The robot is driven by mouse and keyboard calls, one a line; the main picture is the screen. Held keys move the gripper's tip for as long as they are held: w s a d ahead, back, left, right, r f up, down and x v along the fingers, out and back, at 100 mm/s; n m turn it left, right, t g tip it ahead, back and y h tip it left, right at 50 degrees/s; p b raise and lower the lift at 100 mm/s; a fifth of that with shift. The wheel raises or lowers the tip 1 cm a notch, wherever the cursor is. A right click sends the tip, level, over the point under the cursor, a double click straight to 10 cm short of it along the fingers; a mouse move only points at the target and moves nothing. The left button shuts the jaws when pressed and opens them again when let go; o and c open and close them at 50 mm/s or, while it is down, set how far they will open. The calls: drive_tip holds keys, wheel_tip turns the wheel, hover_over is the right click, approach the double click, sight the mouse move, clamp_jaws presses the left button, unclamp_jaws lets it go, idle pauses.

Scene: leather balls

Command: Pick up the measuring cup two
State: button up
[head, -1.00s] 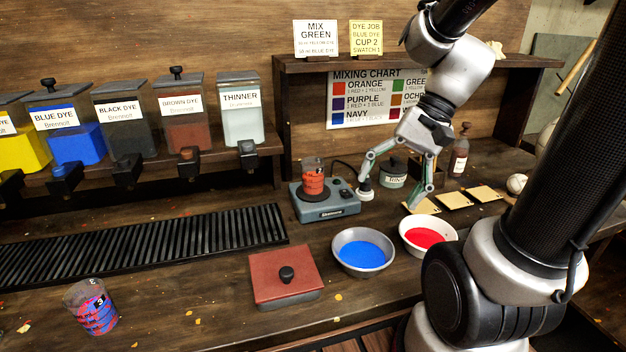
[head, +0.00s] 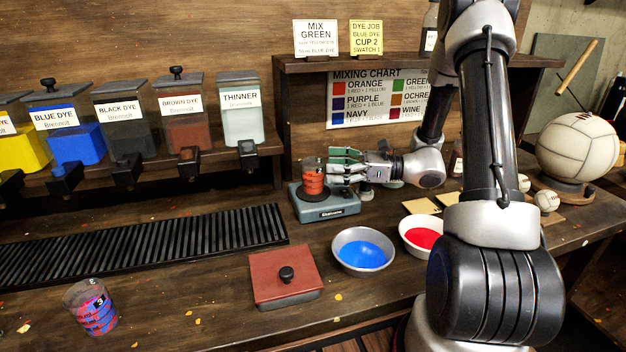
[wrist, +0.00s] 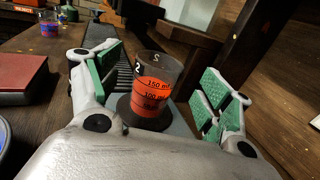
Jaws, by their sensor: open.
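The measuring cup two (head: 313,181) is a clear cup with red-orange liquid. It stands upright on the round plate of a grey stirrer or scale (head: 327,208) at the back of the bench. In the wrist view the cup (wrist: 156,92) shows a "2" and volume marks, and it stands between the fingers. My gripper (head: 333,163) comes in level from the right, beside the cup. In the wrist view my gripper (wrist: 160,85) is open, with green pads on either side of the cup and a visible gap at each side.
A blue-dye bowl (head: 363,250) and a red-dye bowl (head: 421,236) stand in front. A red lidded box (head: 286,276) and cup three (head: 92,307) are nearer the front left. Dye dispensers (head: 183,125) line the back left. A shelf (head: 400,64) overhangs behind the stirrer.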

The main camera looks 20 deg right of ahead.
sight(313, 163)
drive_tip(key=x, duration=0.5)
drive_tip(key=shift+w+a, duration=0.15)
drive_tip(key=shift+a, duration=0.15)
drive_tip(key=c, duration=1.3)
drive_tip(key=shift+o, duration=0.2)
drive_tip(key=shift+r, duration=0.1)
